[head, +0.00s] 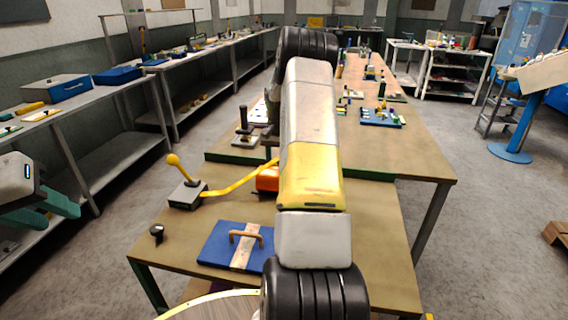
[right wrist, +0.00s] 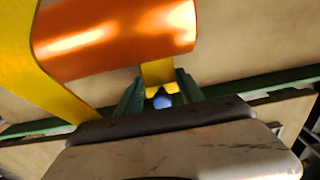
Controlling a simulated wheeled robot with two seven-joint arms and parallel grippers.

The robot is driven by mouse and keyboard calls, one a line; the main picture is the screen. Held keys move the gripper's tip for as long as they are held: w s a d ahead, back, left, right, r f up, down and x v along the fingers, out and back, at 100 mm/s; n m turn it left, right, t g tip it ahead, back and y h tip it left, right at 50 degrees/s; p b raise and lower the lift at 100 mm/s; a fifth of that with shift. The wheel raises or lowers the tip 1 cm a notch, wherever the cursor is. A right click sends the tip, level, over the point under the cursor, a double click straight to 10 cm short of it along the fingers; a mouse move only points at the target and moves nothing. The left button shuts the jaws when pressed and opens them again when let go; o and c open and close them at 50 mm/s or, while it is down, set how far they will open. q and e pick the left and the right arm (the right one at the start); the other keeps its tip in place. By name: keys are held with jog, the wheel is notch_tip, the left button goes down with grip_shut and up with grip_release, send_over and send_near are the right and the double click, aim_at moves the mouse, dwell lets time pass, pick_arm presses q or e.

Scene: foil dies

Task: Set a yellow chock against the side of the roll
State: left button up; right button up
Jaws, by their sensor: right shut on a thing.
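The orange roll (head: 267,180) lies on the near table in the head view, partly hidden by my right arm. In the right wrist view the roll (right wrist: 120,38) is large, just beyond the fingers. My right gripper (right wrist: 158,92) is shut on a yellow chock (right wrist: 158,73), which shows between its green fingers. The chock's far end is at the lower edge of the roll; I cannot tell whether they touch. My right gripper is hidden in the head view. My left gripper (head: 58,207) is open and empty at the left edge, away from the near table.
A yellow strip (head: 240,183) runs from a grey box with a yellow-knobbed lever (head: 187,193) to the roll. A blue board with a handle (head: 215,243) and a small black object (head: 157,232) lie nearer. A longer table (head: 420,160) stands behind. Shelves line the left wall.

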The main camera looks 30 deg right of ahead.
jog(key=s+d, duration=0.2)
jog(key=d, duration=0.1)
jog(key=s+d, duration=0.2)
jog(key=shift+s+d, duration=0.4)
jog(key=s+d, duration=0.2)
jog(key=d, duration=0.1)
jog(key=shift+s+f, duration=0.15)
jog(key=shift+s, duration=0.15)
jog(key=shift+a+f, duration=0.15)
jog(key=shift+f, duration=0.4)
jog(key=shift+w, duration=0.1)
jog(key=shift+f, duration=0.15)
jog(key=o, duration=1.4)
